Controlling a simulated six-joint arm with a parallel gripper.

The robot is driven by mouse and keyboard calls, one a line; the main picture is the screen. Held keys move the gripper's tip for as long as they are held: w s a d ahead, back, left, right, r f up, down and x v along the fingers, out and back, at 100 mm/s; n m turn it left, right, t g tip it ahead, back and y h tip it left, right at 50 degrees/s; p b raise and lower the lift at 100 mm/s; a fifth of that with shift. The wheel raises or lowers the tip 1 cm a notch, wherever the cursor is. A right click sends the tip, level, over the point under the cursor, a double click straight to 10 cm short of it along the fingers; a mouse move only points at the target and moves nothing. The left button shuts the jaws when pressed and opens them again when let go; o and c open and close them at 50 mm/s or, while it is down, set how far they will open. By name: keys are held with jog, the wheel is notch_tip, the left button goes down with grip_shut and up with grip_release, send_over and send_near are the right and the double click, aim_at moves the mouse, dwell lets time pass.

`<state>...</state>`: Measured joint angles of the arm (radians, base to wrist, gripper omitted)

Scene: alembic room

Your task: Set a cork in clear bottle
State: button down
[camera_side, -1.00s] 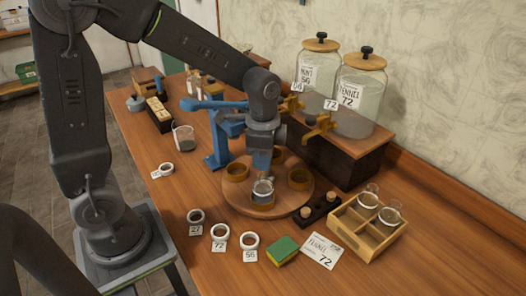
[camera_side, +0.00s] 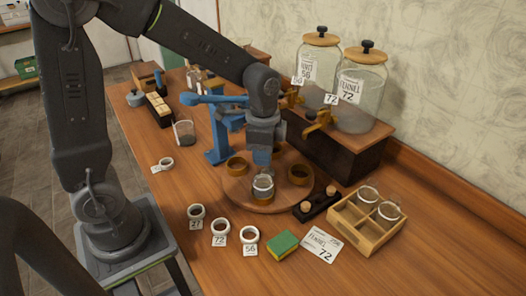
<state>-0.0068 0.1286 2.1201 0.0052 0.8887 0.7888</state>
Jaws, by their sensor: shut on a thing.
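A small clear bottle (camera_side: 263,188) with grey contents stands upright at the front of the round wooden turntable (camera_side: 285,205). My gripper (camera_side: 262,161) points straight down over its mouth. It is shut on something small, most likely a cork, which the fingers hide. I cannot tell whether this piece touches the bottle's neck. A dark cork block (camera_side: 319,206) right of the turntable holds two corks, a left one (camera_side: 306,206) and a right one (camera_side: 331,190).
Ring holders, such as a left one (camera_side: 237,167), sit on the turntable. A blue stand (camera_side: 219,145) rises behind it. A wooden crate (camera_side: 372,239) holds two glass bottles. Tagged white rings, a sponge (camera_side: 283,245) and a label card (camera_side: 320,244) lie in front. Large jars (camera_side: 361,90) stand behind.

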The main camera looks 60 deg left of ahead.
jog(key=shift+f, duration=0.9)
dwell(1.4)
jog(key=c, duration=0.9)
grip_release()
jog(key=shift+o, duration=0.3)
jog(key=o, duration=0.3)
jog(key=shift+r, duration=3.5)
jog(key=shift+s+r, duration=0.1)
